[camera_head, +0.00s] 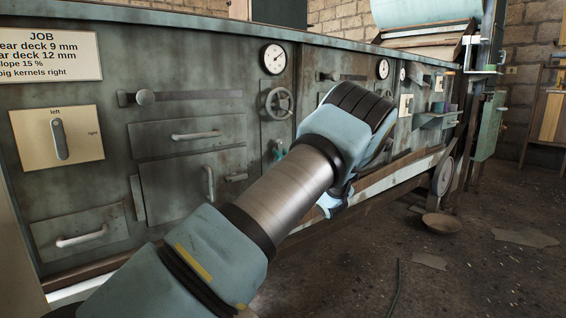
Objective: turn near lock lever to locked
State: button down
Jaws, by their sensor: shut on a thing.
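My arm (290,195) reaches from the bottom edge up to the middle of the machine front. Its far end bends away behind its own joint, so my gripper is hidden and what it holds cannot be seen. No lever marked as a lock shows clearly. A small teal part (278,149) sits on the machine front just left of my arm, below the handwheel; I cannot tell whether it is the near lock lever. A grey lever (59,139) on a cream plate marked left and right stands upright at the far left.
The grey-green machine front (190,80) carries drawers with handles, a handwheel (279,103) and a gauge (274,58). A wheel (443,176) and a belt run low on the right. A bowl (442,223) lies on the dark floor, which is mostly open.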

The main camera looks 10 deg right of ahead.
jog(key=shift+n, duration=0.3)
jog(key=c, duration=0.7)
grip_release()
jog(key=shift+s+d, duration=0.1)
jog(key=p+v, duration=0.1)
jog(key=v, duration=0.9)
jog(key=shift+s+d+f, duration=0.15)
jog(key=shift+s, duration=0.15)
